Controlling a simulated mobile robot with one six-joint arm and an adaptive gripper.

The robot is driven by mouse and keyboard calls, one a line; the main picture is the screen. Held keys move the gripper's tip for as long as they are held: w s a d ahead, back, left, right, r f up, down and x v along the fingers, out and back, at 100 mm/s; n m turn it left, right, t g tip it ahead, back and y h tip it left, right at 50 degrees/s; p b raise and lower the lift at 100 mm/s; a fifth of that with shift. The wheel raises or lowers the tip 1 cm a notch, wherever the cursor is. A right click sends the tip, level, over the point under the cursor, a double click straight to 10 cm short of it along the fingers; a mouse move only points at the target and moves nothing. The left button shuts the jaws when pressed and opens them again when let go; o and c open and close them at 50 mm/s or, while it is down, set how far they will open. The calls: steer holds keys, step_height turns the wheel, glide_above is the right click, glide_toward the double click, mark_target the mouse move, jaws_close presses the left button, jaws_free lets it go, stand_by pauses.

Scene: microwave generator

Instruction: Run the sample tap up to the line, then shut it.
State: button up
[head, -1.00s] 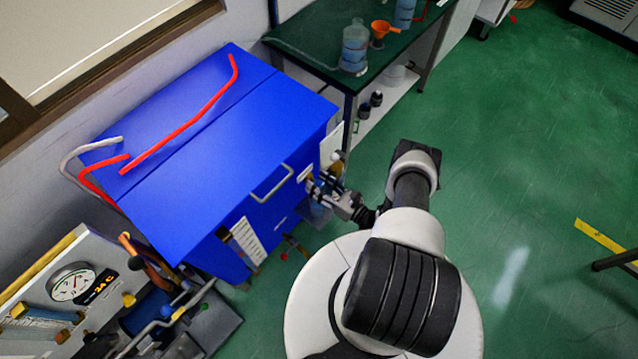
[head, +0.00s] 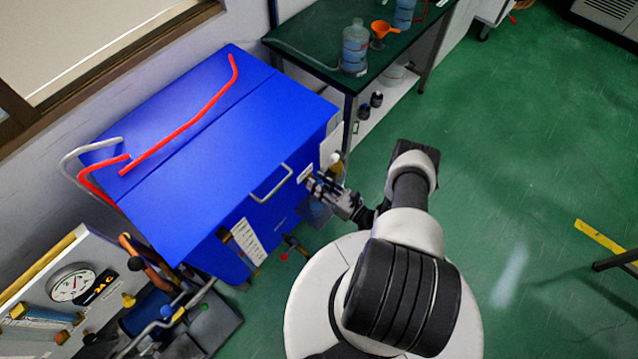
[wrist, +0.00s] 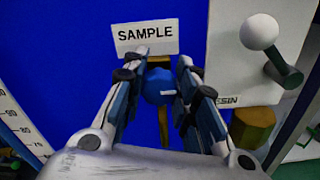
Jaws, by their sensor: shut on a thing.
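The sample tap is on the front of the blue cabinet, below a white SAMPLE label (wrist: 146,37). Its blue handle (wrist: 158,86) shows between my fingers in the wrist view, with a brass-coloured part (wrist: 163,128) below it. My gripper (wrist: 160,88) is shut on the blue handle. In the head view my gripper (head: 316,187) is at the cabinet's front right, and the handle is hidden by the fingers. A bluish clear shape (head: 314,211) shows below the gripper, too small to make out. I cannot see a fill line or flowing water.
A RESIN panel with a white ball-ended lever (wrist: 262,38) stands close right of my gripper. A numbered scale strip (wrist: 18,125) is at the left. The cabinet handle (head: 271,184) projects nearby. A green bench (head: 318,58) carries bottles and an orange funnel.

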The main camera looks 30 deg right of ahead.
steer(key=shift+a+n+b, duration=0.1)
steer(key=shift+n+b, duration=0.5)
steer(key=shift+n, duration=1.6)
steer(key=o, duration=1)
steer(key=shift+o, duration=0.2)
steer(key=v, duration=1.2)
